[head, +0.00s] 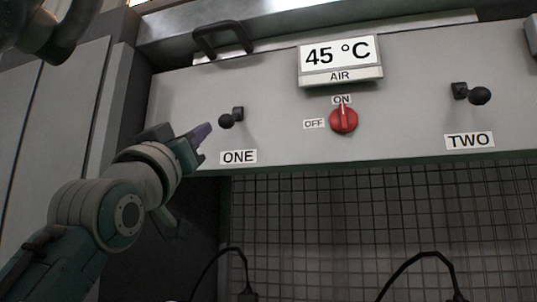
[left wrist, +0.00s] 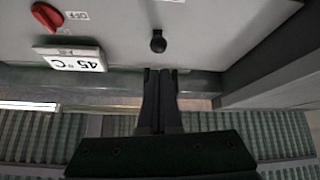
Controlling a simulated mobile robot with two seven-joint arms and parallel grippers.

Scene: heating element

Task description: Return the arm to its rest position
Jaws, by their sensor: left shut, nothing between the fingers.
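My left arm reaches in from the lower left in the head view. Its gripper (head: 203,137) is shut and empty, beside and a little below the black lever marked ONE (head: 230,117), apart from it. In the left wrist view the two fingers (left wrist: 160,75) lie together, pointing at the panel, with the black lever knob (left wrist: 158,42) just beyond their tips. My right gripper is in neither view.
The grey panel (head: 275,140) holds a red dial (head: 343,121) with its mark toward ON, a 45 °C display (head: 340,54) and a second black lever (head: 474,94) marked TWO. A black handle (head: 222,37) sits above. Below is a grid (head: 340,220) with dark cables.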

